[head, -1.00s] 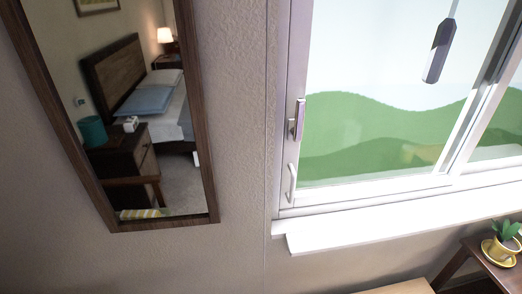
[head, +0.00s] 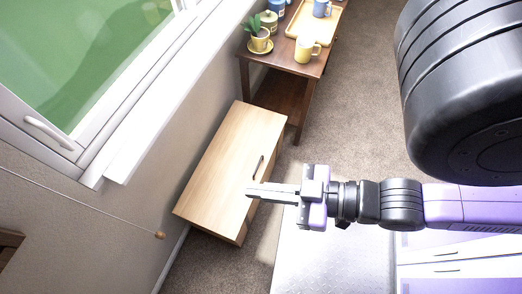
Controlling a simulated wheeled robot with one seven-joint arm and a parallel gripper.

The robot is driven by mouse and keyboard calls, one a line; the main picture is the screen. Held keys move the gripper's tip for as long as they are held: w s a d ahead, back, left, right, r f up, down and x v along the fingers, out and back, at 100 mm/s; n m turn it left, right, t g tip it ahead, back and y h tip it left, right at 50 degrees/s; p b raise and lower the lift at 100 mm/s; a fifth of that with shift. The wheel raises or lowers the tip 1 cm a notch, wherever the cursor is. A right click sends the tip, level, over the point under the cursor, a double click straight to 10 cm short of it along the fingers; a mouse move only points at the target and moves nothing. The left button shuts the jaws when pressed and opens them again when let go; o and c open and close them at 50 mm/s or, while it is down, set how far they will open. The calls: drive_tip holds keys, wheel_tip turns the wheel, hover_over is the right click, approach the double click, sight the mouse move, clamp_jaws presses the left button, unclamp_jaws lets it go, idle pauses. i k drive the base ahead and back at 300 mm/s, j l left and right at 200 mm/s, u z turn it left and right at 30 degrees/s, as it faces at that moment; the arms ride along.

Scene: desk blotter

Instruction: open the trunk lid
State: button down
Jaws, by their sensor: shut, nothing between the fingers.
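The trunk (head: 222,165) is a light wooden box under the window, against the wall. Its lid looks shut, a flat top with a dark handle (head: 258,167) near its right edge. My gripper (head: 251,190) reaches in from the right, with its fingers together and empty. In the picture its tips overlap the trunk's right edge, just below the handle. I cannot tell from this view how high the tips are above the trunk or whether they touch it.
A dark side table (head: 315,62) behind the trunk holds a potted plant (head: 261,38), a yellow mug (head: 307,50) and a tray (head: 316,22). The window sill (head: 150,110) juts out on the left. A pull cord with a wooden knob (head: 160,236) hangs nearby.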

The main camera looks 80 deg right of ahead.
sight(239, 153)
drive_tip(key=l+z, duration=0.7)
drive_tip(key=z, duration=0.25)
drive_tip(key=i+l+z, duration=0.1)
drive_tip(key=l+z, duration=0.2)
drive_tip(key=z, duration=0.15)
drive_tip(key=i+l+z, duration=0.1)
drive_tip(key=l+z, duration=0.2)
drive_tip(key=z, duration=0.2)
drive_tip(key=i+l+z, duration=0.2)
drive_tip(key=z, duration=0.25)
drive_tip(key=i+l+u, duration=0.15)
drive_tip(key=u, duration=0.15)
drive_tip(key=i+l+u, duration=0.25)
drive_tip(key=l+u, duration=0.1)
drive_tip(key=u, duration=0.35)
drive_tip(key=i+l+u, duration=0.1)
drive_tip(key=u, duration=0.35)
drive_tip(key=l+u, duration=0.2)
drive_tip(key=u, duration=0.25)
drive_tip(key=l+u, duration=0.15)
drive_tip(key=u, duration=0.3)
drive_tip(key=l+u, duration=0.25)
drive_tip(key=u, duration=0.15)
drive_tip(key=k+l+u, duration=0.1)
drive_tip(key=u, duration=0.25)
drive_tip(key=k+l+u, duration=0.15)
drive_tip(key=u, duration=0.25)
drive_tip(key=l, duration=0.15)
